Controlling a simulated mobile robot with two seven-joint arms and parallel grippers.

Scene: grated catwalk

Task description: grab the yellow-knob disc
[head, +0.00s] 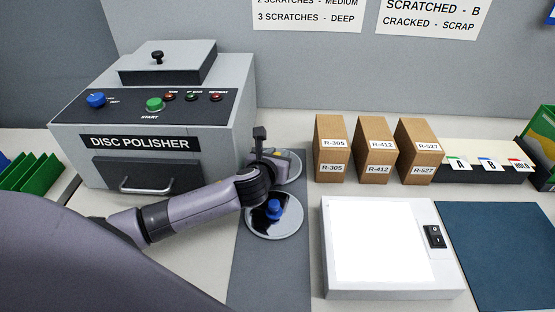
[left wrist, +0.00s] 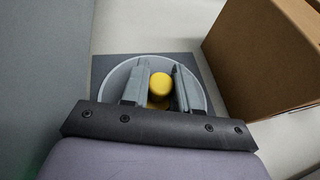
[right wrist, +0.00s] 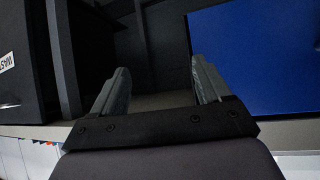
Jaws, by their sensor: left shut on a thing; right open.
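The yellow-knob disc (left wrist: 204,97) lies flat on the grey mat, seen in the left wrist view with its yellow knob (left wrist: 161,84) between my fingers. My left gripper (left wrist: 161,90) is shut on that knob. In the head view the disc's rim (head: 292,168) shows beside my left gripper (head: 272,160), which hides most of it. A disc with a blue knob (head: 275,228) lies just in front, nearer to me. My right gripper (right wrist: 157,88) shows only in its own wrist view, open and empty, away from the discs.
The disc polisher (head: 235,110) stands close on the left. Several brown boxes (head: 330,150) stand right of the discs. A white light panel (head: 375,245) and a dark blue mat (head: 500,245) lie further right. The grey mat's front (head: 268,275) is clear.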

